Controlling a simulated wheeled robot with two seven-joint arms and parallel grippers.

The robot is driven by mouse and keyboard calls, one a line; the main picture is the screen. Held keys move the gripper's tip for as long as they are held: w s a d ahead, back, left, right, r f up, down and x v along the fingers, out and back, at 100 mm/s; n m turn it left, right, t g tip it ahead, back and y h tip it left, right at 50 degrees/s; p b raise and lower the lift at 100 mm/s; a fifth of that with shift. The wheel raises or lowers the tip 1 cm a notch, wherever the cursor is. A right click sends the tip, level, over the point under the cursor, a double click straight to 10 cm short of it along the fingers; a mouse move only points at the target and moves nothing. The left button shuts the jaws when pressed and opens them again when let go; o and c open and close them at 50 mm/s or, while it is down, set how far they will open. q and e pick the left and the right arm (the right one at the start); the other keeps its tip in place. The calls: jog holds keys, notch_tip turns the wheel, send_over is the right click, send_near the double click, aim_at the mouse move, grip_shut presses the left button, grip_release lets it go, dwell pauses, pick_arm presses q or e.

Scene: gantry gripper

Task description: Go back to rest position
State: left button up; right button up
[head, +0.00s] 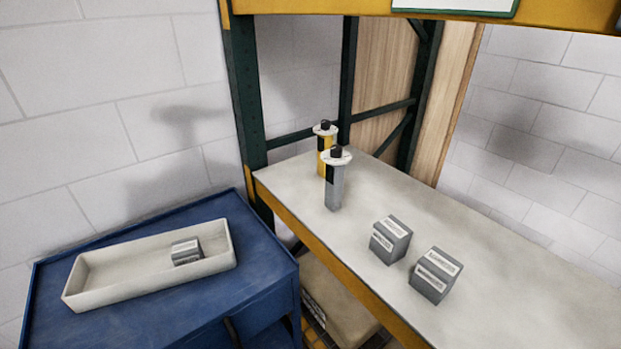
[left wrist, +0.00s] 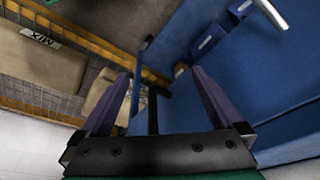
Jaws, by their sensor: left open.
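My left gripper (left wrist: 158,100) shows in the left wrist view with its two dark purple fingers spread apart and nothing between them. It is not in the head view. My right gripper is in neither view. In the head view, one grey box (head: 186,251) lies in a long white tray (head: 85,288) on a blue cabinet (head: 190,318). Two more grey boxes, a farther one (head: 390,240) and a nearer one (head: 435,276), sit on the pale shelf top (head: 520,290). A grey bottle (head: 335,182) and a yellow bottle (head: 324,150) stand upright farther back on the shelf.
The shelf rack has dark green posts (head: 246,100) and yellow beams (head: 330,278). Below the shelf top lies a brown package (head: 335,290). A gap separates the cabinet from the rack. Pale block walls (head: 90,120) close off the back. The near right of the shelf top is clear.

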pick_arm(q)
jog(key=s+a+f+b, duration=0.1)
jog(key=s+f, duration=0.3)
jog(key=f, duration=0.5)
jog(key=s+f+g+b, duration=0.1)
jog(key=s+f+b, duration=0.15)
jog(key=f, duration=0.75)
jog(key=s+a+f+b, duration=0.1)
jog(key=s+f, duration=0.4)
jog(key=f, duration=0.4)
jog(key=s+a+f+g, duration=0.1)
jog(key=s+f, duration=0.4)
jog(key=s, duration=0.3)
jog(key=shift+s+a+f+b, duration=0.15)
jog(key=shift+s+f+b, duration=0.15)
jog(key=shift+b, duration=0.15)
